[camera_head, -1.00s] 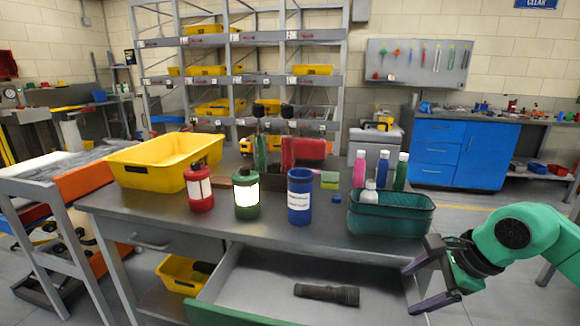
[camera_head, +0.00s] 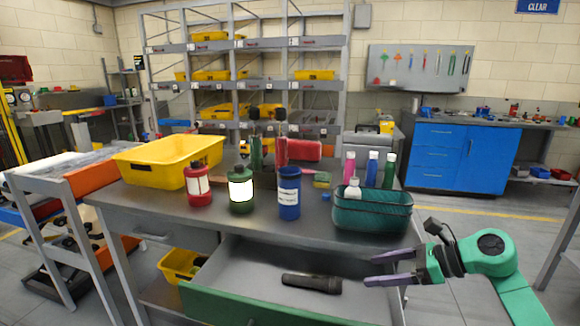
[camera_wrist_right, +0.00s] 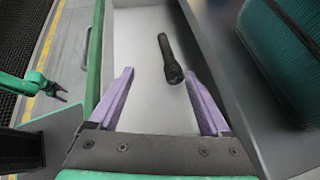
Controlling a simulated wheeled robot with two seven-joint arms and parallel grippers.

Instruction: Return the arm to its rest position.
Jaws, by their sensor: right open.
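My right gripper (camera_head: 368,269) is open and empty. Its two purple fingers point left over the right side of the pulled-out drawer (camera_head: 250,262). In the right wrist view, the gripper (camera_wrist_right: 158,98) has its fingers spread wide, with the drawer floor between them. A black flashlight (camera_head: 312,283) lies in the drawer, apart from the fingers. It also shows beyond the fingers in the right wrist view (camera_wrist_right: 168,58). A small green gripper (camera_wrist_right: 62,94), apparently my left one, shows at the left of the right wrist view, too small to read clearly. The head view does not show it.
Open floor (camera_head: 470,225) lies right of the bench.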

